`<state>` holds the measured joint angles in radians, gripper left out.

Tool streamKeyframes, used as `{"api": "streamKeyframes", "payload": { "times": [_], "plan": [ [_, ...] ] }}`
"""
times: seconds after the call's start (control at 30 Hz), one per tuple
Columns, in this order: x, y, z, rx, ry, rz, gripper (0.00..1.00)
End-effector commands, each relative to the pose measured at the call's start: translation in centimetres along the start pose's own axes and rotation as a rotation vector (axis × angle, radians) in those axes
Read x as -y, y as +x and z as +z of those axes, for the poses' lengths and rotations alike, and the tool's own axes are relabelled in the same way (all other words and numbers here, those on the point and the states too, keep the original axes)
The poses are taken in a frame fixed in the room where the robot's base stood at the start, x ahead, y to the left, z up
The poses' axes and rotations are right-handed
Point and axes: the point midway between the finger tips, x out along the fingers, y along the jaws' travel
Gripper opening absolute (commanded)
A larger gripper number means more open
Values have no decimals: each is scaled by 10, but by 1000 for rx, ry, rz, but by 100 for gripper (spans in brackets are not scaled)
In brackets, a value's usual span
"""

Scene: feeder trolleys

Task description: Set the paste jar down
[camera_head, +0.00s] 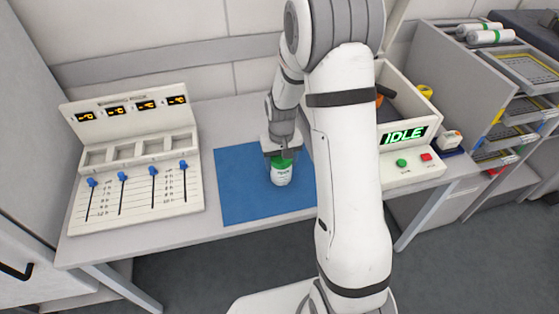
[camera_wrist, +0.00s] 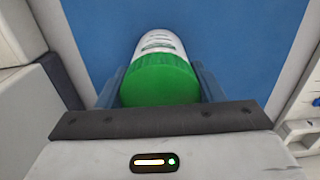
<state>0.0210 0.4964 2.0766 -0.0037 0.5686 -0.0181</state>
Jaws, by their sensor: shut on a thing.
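The paste jar (camera_head: 281,174) is white with a green lid and stands upright at the blue mat in the head view. In the wrist view the jar (camera_wrist: 160,75) shows its green lid close up, with its white side beyond. My gripper (camera_head: 279,158) comes down from above and is shut on the jar at its lid, one finger on each side. The blue mat (camera_head: 240,190) lies on the grey table. Whether the jar's base touches the mat or hangs just above it I cannot tell.
A panel with blue sliders and several small displays (camera_head: 135,160) stands left of the mat. A machine with an IDLE display (camera_head: 404,136) and green and red buttons stands right. A shelved trolley (camera_head: 500,100) is farther right. The mat's left part is clear.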

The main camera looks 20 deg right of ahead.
Motion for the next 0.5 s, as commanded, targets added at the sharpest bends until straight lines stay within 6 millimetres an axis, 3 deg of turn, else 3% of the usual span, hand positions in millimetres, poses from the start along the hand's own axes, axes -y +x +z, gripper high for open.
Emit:
{"api": "streamKeyframes", "payload": {
  "times": [0.23, 0.27, 0.5],
  "plan": [
    [0, 2, -1, -2, -1, 0, 20],
    [0, 2, 0, -1, -1, 0, 62],
    [1, 1, 0, 0, -1, 0, 82]
  ]
}}
